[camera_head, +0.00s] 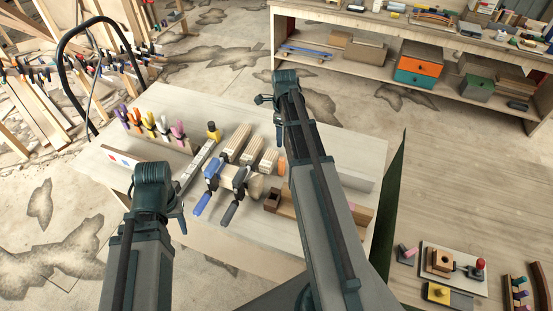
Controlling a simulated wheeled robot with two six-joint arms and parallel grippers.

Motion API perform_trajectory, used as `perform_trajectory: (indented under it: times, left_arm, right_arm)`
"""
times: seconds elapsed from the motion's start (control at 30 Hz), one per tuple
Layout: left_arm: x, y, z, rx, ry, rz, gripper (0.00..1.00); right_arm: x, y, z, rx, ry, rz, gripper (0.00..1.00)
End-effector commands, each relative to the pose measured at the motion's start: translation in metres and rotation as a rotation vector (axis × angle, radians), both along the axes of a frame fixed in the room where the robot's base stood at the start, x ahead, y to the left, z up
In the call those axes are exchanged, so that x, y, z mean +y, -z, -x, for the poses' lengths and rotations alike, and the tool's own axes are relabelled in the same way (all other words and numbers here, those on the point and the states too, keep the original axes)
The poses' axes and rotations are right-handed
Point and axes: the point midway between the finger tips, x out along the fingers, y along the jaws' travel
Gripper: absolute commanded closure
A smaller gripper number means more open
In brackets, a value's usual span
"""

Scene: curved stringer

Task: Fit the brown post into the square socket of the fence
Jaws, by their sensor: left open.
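A brown wooden bar (361,216) lies near the front right of the pale table, partly hidden behind my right arm. A small dark brown block (271,200) sits at its left end; I cannot tell which piece is the post or whether there is a socket there. My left gripper (156,207) is open over the table's front left edge, apart from these pieces. My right gripper (281,98) is over the table's back edge; its fingers are mostly hidden.
Blue and dark clamps (208,180), ribbed wooden blocks (237,143) and a row of coloured clamps (150,124) crowd the table (245,100). A workbench (345,22) stands behind. A board with a red knob (479,264) is at lower right.

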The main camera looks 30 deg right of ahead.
Motion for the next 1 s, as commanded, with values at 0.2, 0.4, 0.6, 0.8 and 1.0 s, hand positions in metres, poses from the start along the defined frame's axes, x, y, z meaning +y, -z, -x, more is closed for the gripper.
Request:
perform_trajectory:
  times: [0.2,0.4,0.6,0.8,1.0]
  left_arm:
    - [0.000,0.004,0.000,0.000,0.000,0.000,0.50]
    - [0.000,0.023,0.000,-0.001,-0.002,0.000,0.50]
    - [0.000,0.052,0.000,-0.001,0.000,-0.001,0.50]
    - [0.000,0.079,0.000,-0.001,0.006,-0.001,0.50]
    - [0.000,0.088,0.000,-0.001,0.010,-0.001,0.50]
  right_arm:
    - [0.000,0.004,0.000,0.000,0.000,0.000,0.35]
    - [0.000,0.023,0.000,0.000,-0.001,0.000,0.35]
    - [0.000,0.052,0.001,0.000,-0.001,0.000,0.35]
    - [0.001,0.079,0.001,0.000,-0.001,0.000,0.35]
    - [0.001,0.088,0.001,0.000,-0.001,0.000,0.35]
